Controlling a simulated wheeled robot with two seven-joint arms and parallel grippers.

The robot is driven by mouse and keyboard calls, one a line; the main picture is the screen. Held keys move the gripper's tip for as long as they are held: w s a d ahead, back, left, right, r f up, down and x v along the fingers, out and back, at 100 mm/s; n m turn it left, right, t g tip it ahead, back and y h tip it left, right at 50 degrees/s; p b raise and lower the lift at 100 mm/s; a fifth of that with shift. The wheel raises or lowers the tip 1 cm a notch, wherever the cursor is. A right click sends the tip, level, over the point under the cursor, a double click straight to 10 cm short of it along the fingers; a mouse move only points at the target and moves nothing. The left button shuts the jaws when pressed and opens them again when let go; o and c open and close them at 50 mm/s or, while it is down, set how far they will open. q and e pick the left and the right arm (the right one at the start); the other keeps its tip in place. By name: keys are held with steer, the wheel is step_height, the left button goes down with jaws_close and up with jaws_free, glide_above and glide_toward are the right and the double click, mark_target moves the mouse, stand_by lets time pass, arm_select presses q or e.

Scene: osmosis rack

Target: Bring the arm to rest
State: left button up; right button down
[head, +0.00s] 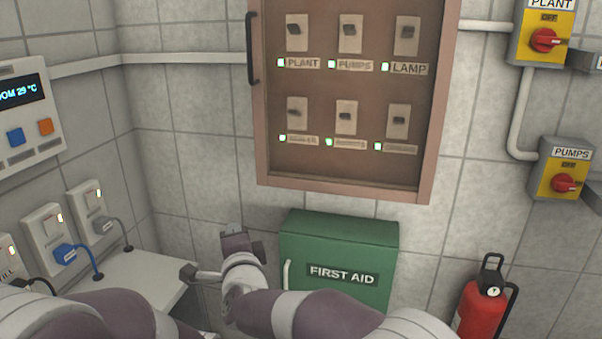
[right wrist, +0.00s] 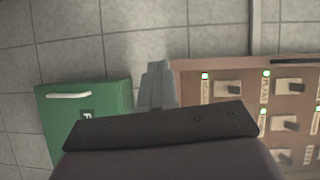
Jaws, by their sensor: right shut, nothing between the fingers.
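My right arm reaches up from the lower edge of the head view. Its gripper (head: 234,230) is shut and empty, in front of the tiled wall. It is just left of the green first aid box (head: 340,240) and below the brown switch panel (head: 345,185). In the right wrist view the closed fingers (right wrist: 155,82) show between the first aid box (right wrist: 85,95) and the switch panel (right wrist: 225,68), with nothing held. Whether the gripper touches anything is not clear. My left gripper is not in view.
A red fire extinguisher (head: 477,308) stands at lower right. Yellow PLANT (head: 545,38) and PUMPS (head: 563,170) switch boxes are on the right wall. A white shelf (head: 135,284), plugged sockets (head: 50,235) and a thermostat (head: 30,115) are at left. Bare tiles lie between shelf and panel.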

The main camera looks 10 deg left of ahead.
steer(key=s+d+f+n+g+h+p, duration=0.2)
steer(key=d+f+n+g, duration=0.15)
steer(key=d, duration=0.75)
steer(key=s+d+f+n+g+h+p, duration=0.1)
steer(key=d+f+n+g+h+p, duration=0.2)
steer(key=d, duration=0.8)
steer(key=s+d+f+n+g+h+p, duration=0.1)
steer(key=s+d+f+n+g, duration=0.1)
steer(key=s+d, duration=0.7)
steer(key=s+d+f+n+g+h+p, duration=0.1)
steer(key=s+d+n+g, duration=0.3)
steer(key=s+d, duration=0.5)
steer(key=s+f+g+p, duration=0.1)
steer(key=s+g, duration=0.1)
steer(key=s, duration=0.1)
steer(key=shift+s+f, duration=0.35)
